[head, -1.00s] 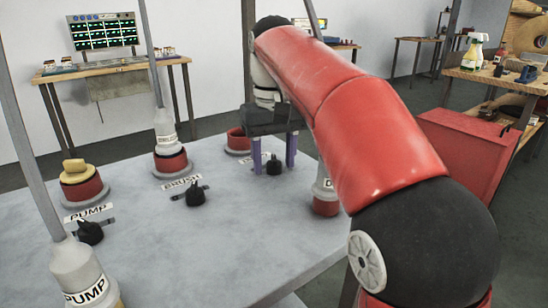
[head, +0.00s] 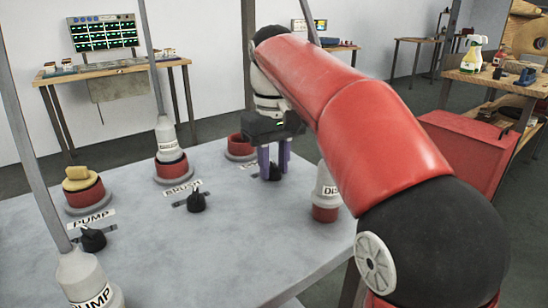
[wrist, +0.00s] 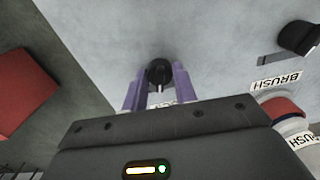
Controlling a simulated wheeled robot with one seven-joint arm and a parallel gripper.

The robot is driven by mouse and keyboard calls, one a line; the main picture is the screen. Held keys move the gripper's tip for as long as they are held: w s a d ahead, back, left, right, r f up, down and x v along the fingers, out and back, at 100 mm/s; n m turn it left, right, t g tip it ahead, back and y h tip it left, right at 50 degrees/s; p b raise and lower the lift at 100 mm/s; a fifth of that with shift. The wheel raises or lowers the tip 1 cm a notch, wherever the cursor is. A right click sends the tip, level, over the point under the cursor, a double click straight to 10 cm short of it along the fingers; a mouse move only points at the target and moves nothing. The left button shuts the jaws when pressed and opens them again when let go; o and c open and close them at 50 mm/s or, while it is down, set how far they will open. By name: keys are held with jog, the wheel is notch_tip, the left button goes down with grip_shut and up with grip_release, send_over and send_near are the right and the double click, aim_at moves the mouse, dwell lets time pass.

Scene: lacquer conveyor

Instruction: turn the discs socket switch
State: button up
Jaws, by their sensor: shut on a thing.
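A small black switch knob (head: 274,172) stands on the grey table top, at the back right of the row of switches. Its label is mostly hidden, so I cannot read it. My gripper (head: 275,170) points down with its purple fingers shut on this knob, one on each side. In the wrist view the black knob (wrist: 158,71) shows between the fingertips (wrist: 160,85), with a pale pointer mark on it. A grey-white plug labelled "DIS…" (head: 326,185) sits on a red socket just right of the gripper, partly behind my arm.
The brush switch (head: 197,201) and pump switch (head: 92,239) stand to the left on the table (head: 215,255). The brush plug (head: 167,140) and a pump plug (head: 85,280) stand upright with poles. A red socket (head: 241,146) is behind the gripper. A red cabinet (head: 470,150) stands right.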

aim_at(274, 164)
jog(key=n, duration=0.9)
jog(key=shift+n, duration=0.4)
dwell(0.4)
jog(key=o, duration=1)
jog(key=shift+r, duration=3.9)
